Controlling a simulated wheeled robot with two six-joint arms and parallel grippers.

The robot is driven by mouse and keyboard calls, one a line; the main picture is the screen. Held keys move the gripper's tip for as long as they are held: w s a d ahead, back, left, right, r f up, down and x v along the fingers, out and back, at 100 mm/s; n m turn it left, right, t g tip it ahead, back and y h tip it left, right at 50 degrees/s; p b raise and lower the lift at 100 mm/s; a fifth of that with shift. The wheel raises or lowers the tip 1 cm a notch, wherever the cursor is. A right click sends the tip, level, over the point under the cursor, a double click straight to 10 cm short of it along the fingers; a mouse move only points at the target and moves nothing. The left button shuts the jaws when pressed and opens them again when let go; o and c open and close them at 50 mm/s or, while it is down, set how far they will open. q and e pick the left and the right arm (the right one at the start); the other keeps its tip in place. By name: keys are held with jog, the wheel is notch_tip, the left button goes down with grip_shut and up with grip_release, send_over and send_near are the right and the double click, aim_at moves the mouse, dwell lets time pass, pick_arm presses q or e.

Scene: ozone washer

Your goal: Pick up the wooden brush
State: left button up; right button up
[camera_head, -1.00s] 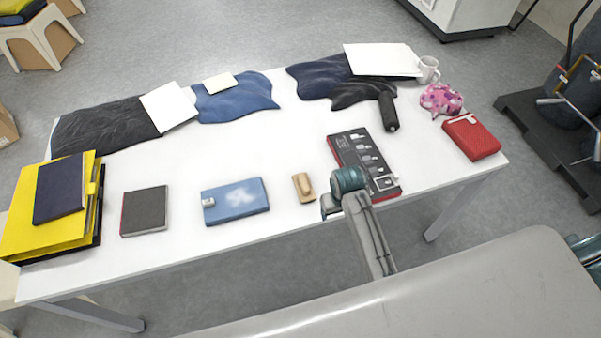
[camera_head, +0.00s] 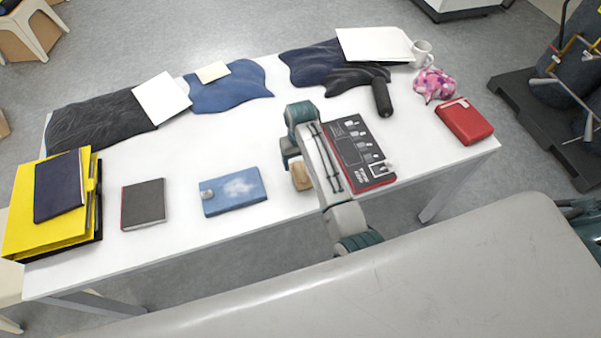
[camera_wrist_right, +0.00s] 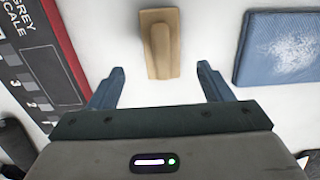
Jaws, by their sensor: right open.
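The wooden brush (camera_head: 301,176) lies on the white table near its front edge, partly covered by my right arm in the head view. In the right wrist view the wooden brush (camera_wrist_right: 160,43) lies at the top middle, its long handle ridge on a flat base. My right gripper (camera_head: 288,156) is above the table just beside the brush. In the wrist view my right gripper (camera_wrist_right: 160,80) is open and empty, with the brush just ahead of and between its fingertips, apart from both. My left gripper is not in view.
A blue notebook (camera_head: 233,191) lies left of the brush. A black and red box (camera_head: 358,150) lies right of it, beside my arm. A dark book (camera_head: 143,204) and yellow binders (camera_head: 22,215) are further left. The table (camera_head: 240,140) is bare behind the brush.

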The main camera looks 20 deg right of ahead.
aim_at(300, 170)
jog(key=shift+f, duration=0.65)
jog(key=shift+a+f+p, duration=0.1)
jog(key=shift+f+p, duration=0.3)
jog(key=shift+p, duration=0.05)
jog(key=f+p, duration=0.1)
jog(key=f, duration=0.2)
jog(key=shift+s+f, duration=0.15)
jog(key=shift+s, duration=0.05)
jog(key=shift+f, duration=0.6)
jog(key=c, duration=1.1)
jog(key=shift+r+p, duration=0.2)
jog(key=shift+p, duration=0.15)
